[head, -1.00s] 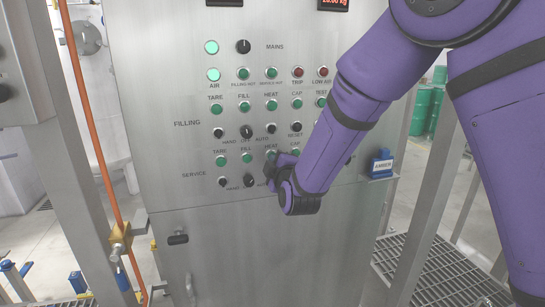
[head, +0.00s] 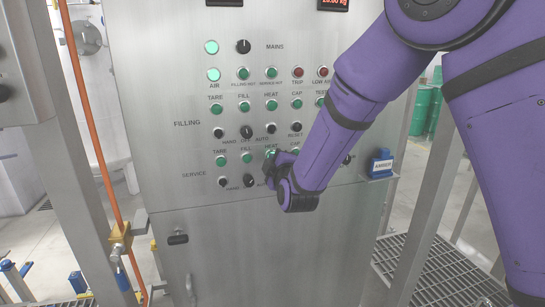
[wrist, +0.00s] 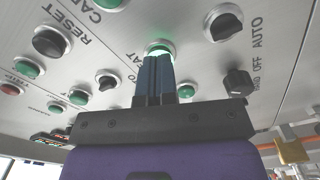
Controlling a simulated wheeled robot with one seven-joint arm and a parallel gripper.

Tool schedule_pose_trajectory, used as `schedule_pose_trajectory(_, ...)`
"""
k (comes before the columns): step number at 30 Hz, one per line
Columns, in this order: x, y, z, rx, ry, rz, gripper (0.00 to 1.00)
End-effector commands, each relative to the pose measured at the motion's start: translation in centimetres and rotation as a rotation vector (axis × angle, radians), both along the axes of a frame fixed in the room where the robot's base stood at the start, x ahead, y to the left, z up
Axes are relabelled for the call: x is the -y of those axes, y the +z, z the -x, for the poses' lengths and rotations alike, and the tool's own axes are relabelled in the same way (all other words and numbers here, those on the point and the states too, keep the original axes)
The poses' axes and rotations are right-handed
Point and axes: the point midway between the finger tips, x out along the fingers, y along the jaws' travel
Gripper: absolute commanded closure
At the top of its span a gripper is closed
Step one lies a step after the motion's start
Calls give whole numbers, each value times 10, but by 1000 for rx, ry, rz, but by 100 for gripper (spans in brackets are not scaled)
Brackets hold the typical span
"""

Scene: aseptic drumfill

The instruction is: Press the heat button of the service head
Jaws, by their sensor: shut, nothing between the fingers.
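The control panel carries a SERVICE row of green buttons. Its heat button (head: 270,153) shows just above my gripper (head: 271,160) in the head view, partly covered by it. In the wrist view the heat button (wrist: 160,46) glows bright green, directly at the tips of my gripper (wrist: 157,62). The fingers are shut together with nothing between them. The tips appear to touch the button's face; how far it is pushed in cannot be seen.
The service fill button (head: 246,158) and tare button (head: 221,160) sit to the left. The service selector knob (head: 250,181) is close below the fingers. The filling row's heat button (head: 271,105) is above.

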Motion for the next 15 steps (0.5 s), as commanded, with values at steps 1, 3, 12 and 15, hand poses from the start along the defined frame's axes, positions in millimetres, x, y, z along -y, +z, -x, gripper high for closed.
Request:
schedule_pose_trajectory(1,1,0,4,0,1,0,100)
schedule_pose_trajectory(3,2,0,10,-1,1,0,100)
schedule_pose_trajectory(12,10,0,35,0,0,0,100)
schedule_pose_trajectory(15,12,0,41,0,0,0,100)
